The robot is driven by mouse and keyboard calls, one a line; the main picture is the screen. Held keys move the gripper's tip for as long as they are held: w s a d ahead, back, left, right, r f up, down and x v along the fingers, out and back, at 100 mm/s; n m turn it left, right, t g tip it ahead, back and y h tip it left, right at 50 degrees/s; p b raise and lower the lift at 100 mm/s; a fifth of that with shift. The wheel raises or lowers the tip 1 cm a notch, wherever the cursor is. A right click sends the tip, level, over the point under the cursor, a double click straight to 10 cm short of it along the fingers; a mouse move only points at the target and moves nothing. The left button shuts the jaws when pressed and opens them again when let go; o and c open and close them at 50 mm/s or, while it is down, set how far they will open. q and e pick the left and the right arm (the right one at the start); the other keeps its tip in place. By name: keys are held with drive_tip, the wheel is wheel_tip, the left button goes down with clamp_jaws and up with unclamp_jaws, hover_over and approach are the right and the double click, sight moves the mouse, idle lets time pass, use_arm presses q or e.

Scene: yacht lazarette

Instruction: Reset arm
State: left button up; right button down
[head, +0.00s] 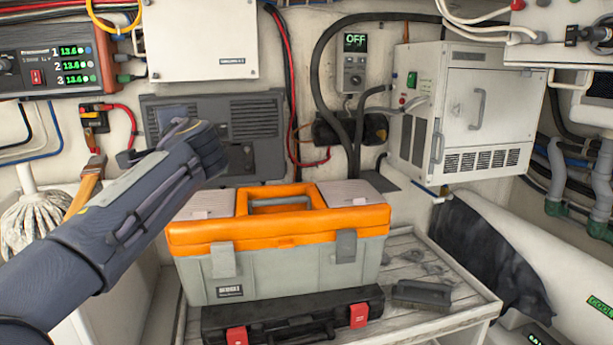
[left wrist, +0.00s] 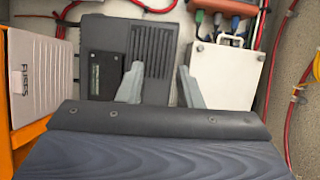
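My left arm reaches in from the left in the head view. Its gripper (head: 155,142) is raised in front of the dark grey wall unit, above and left of the orange-lidded toolbox. In the left wrist view the two grey fingers of the left gripper (left wrist: 159,88) stand well apart with nothing between them. The gripper is open and empty. My right arm and gripper are not in either view.
A grey toolbox (head: 300,268) with an orange lid stands on a slatted wooden surface (head: 440,268). A black case (head: 290,318) with red latches lies before it, a dark brush (head: 421,293) to its right. A mop (head: 28,222) stands left. A white cabinet (head: 465,112) hangs right.

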use_arm(q)
drive_tip(key=s+a+f+n+g+h, duration=0.25)
drive_tip(key=s+a+f, duration=0.3)
drive_tip(key=f, duration=0.35)
drive_tip(key=s+a+f+n+g+h, duration=0.2)
drive_tip(key=s+a+f+g+h, duration=0.15)
drive_tip(key=s+f, duration=0.4)
drive_tip(key=s+d+f+n+h, duration=0.2)
drive_tip(key=s+d+f, duration=0.2)
drive_tip(key=s+f, duration=0.3)
drive_tip(key=s+d+f+n+g+h, duration=0.1)
drive_tip(key=s+d+f+n+h, duration=0.2)
drive_tip(key=s, duration=0.7)
drive_tip(key=s+d+f+n+g+h, duration=0.1)
drive_tip(key=s+d+f+n+h, duration=0.1)
drive_tip(key=s+d+f, duration=0.5)
wheel_tip(320, 180, down, 4)
drive_tip(key=shift+s+d+h, duration=0.15)
drive_tip(key=shift+s+h, duration=0.5)
drive_tip(key=shift+h, duration=0.05)
drive_tip(key=shift+c, duration=0.2)
